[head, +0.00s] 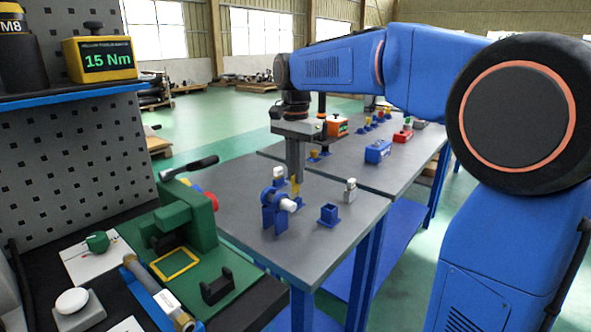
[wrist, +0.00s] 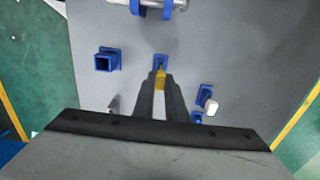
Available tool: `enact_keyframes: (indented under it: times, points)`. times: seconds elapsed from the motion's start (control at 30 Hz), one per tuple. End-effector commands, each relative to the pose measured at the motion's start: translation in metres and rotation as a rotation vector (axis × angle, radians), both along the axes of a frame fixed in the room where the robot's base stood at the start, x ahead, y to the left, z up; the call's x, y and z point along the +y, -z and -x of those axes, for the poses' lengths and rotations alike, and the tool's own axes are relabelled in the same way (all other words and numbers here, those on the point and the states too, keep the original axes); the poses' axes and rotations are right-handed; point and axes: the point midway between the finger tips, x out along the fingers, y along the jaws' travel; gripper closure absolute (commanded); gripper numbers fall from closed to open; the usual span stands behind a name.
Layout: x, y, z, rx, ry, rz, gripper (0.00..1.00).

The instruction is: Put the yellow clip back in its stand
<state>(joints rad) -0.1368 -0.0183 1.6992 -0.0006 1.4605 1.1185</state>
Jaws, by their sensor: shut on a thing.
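My gripper (head: 296,180) points down over the near grey table and is shut on the yellow clip (head: 296,188). In the wrist view the clip (wrist: 160,80) shows between the fingertips. A small blue stand (wrist: 160,61) lies just beyond the clip there, in line with the fingers. I cannot tell whether the clip touches it or sits in it. An empty square blue stand (head: 329,215) is to the right of the gripper in the head view, and at the left in the wrist view (wrist: 107,60).
A blue bracket with a white roller (head: 275,208) stands close in front of the gripper. A whitish block (head: 350,190) is at the right. Another white piece by a blue stand (wrist: 208,104) is beside the fingers. A green vise (head: 188,222) is on the dark bench.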

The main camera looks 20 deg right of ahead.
Motion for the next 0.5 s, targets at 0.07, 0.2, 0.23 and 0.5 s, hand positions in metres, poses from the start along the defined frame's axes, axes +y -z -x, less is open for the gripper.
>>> enact_keyframes:
  times: [0.07,0.2,0.23,0.5]
  points:
    - [0.0,0.003,0.0,0.001,0.0,0.001,1.0]
    - [0.0,0.008,0.0,0.0,0.0,0.0,1.0]
    - [0.0,0.009,0.0,0.0,0.0,0.0,1.0]
    - [0.0,0.017,0.0,0.0,0.0,0.0,1.0]
